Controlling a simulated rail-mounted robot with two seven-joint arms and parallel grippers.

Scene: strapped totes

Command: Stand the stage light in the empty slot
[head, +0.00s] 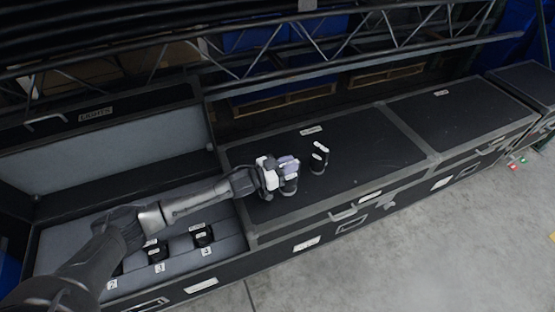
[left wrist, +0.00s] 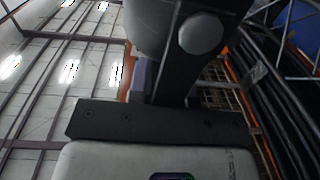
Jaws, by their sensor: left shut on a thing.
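My left gripper (head: 281,178) is over the closed black case lid in the head view. It is shut on a dark thing (head: 289,187), probably the stage light, partly hidden by the gripper. In the left wrist view a dark body with a round knob (left wrist: 201,34) fills the top centre, close to the jaws. An open case (head: 60,252) with a grey foam insert and a lid labelled LIGHTS is at the left. Dark round shapes sit by labels 3 (head: 157,252) and 4 (head: 203,236). My arm hides part of the insert; I cannot tell which slot is empty. My right gripper is not in view.
A small dark item with white parts (head: 319,160) stands on the closed case lid (head: 375,150), just right of my left gripper. Another closed black case (head: 460,115) is beyond. A metal truss (head: 290,50) runs behind. Grey floor (head: 400,255) is clear at the front right.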

